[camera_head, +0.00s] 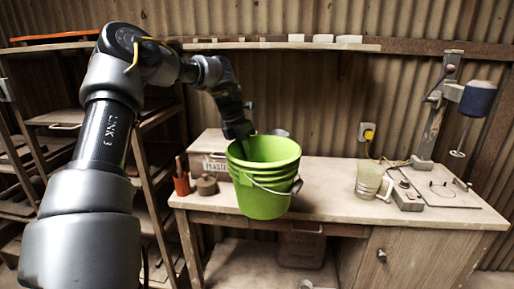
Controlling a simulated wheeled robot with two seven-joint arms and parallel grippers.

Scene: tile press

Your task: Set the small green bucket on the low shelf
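The green bucket (262,185) is upright in the middle of the camera_head view, with its handle hanging at its front right side. It overlaps the workbench top near the front edge; I cannot tell whether it rests there or hangs just above. My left gripper (240,132) reaches down to the bucket's rear left rim. Its fingertips are hidden by the bucket, so its grip does not show. A low shelf (246,264) lies under the workbench, partly visible. My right gripper is out of view.
On the workbench (330,205) stand a wooden box (207,150), a red pot (182,185), a small brown jar (206,185), a glass mug (369,180) and a drill stand (432,115). A box (302,248) sits under the bench. A rack (150,190) stands left.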

